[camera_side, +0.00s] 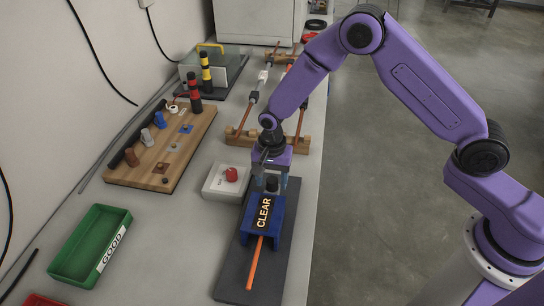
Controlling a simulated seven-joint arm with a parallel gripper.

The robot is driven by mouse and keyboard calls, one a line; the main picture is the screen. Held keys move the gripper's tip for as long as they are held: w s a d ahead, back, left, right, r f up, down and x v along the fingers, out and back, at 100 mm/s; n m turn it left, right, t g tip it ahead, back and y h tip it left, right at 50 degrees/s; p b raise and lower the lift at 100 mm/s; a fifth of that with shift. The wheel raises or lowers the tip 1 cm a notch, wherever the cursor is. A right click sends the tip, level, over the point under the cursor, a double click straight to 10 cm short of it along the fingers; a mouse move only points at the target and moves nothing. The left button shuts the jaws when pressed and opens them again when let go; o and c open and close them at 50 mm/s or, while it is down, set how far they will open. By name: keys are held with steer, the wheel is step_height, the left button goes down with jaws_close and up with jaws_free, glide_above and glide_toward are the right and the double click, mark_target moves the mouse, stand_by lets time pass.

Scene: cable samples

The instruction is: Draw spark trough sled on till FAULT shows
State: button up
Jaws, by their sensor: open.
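The spark trough sled (279,221) is a blue block standing on a dark grey base plate (228,278). A sign on its top reads CLEAR (264,214); the word FAULT does not show. An orange cable (254,264) sticks out of the sled's near end and lies along the plate. A dark knob (272,184) stands at the sled's far end. My gripper (270,181) points down over that end with its jaws open around or just beside the knob; I cannot tell whether they touch it.
A white box with a red button (231,174) stands left of the sled. A green GOOD tray (83,237) sits at the left. A wooden board (181,157) holds several cable samples and posts. A wooden rack (240,136) with rods lies behind my gripper. The bench's right edge is close to the base plate.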

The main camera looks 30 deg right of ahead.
step_height(320, 180, up, 17)
stand_by(0.4)
steer(key=shift+f, duration=0.15)
stand_by(1.3)
step_height(320, 180, down, 18)
steer(key=m, duration=0.5)
steer(key=shift+a+r, duration=0.1)
steer(key=shift+r, duration=0.15)
stand_by(0.3)
